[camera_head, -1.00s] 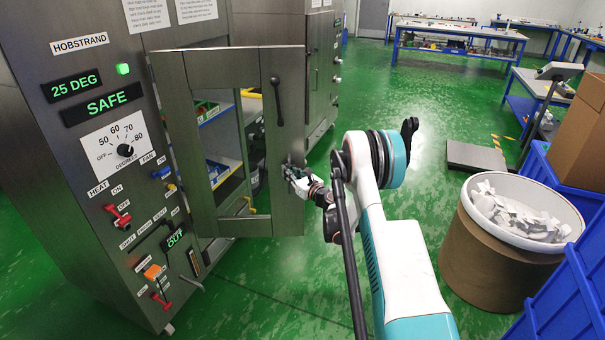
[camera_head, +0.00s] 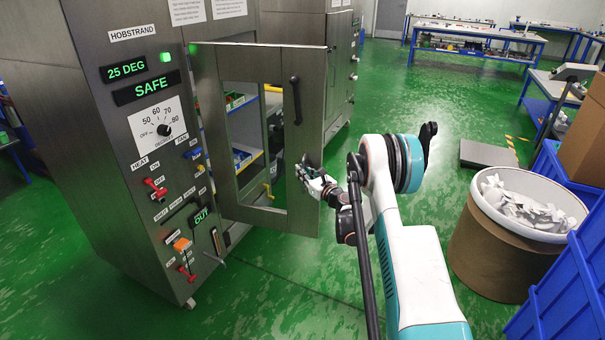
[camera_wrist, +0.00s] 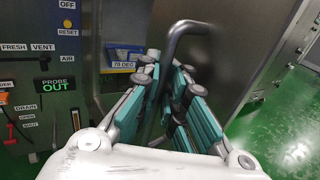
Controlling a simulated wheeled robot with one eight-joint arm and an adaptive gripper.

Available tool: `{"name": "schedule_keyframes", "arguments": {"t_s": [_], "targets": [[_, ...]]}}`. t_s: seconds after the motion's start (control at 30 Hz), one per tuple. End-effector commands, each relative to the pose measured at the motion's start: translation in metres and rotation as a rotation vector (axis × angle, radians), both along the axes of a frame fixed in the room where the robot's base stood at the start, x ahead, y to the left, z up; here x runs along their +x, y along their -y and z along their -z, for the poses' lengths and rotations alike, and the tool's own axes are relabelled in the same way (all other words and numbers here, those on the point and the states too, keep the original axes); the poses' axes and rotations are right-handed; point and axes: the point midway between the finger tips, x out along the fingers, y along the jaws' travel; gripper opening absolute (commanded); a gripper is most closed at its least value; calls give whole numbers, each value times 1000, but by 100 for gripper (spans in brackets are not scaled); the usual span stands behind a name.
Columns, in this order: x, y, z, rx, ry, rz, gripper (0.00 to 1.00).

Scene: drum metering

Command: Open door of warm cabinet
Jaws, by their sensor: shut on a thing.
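The warm cabinet (camera_head: 100,130) is a steel unit at the left in the head view, with a control panel reading 25 DEG and SAFE. Its steel door (camera_head: 255,215) stands ajar and has a tall window, through which shelves with bins show. A dark handle (camera_head: 296,98) is on the upper part of the door. In the wrist view, my gripper's teal-padded fingers (camera_wrist: 163,108) are closed around a grey bent bar handle (camera_wrist: 184,28). The fingers hide the handle's lower part.
A brown drum with a white rim (camera_head: 510,250) holding pale pieces stands at the right, beside blue crates (camera_head: 560,290). A floor scale (camera_head: 487,153) lies behind it. Another steel cabinet (camera_head: 338,80) is behind the door. Green floor (camera_head: 300,290) is clear in front.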

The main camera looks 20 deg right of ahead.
Motion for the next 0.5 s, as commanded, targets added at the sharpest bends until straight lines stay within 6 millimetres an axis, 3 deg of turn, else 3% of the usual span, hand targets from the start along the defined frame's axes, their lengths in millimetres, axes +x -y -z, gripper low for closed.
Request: {"name": "schedule_keyframes", "arguments": {"t_s": [0.07,0.1,0.17,0.5], "targets": [[-2,6,1,-4,0,10,0],[-2,6,1,-4,0,10,14],[-2,6,1,-4,0,10,28],[-1,3,1,-2,-1,4,30]]}}
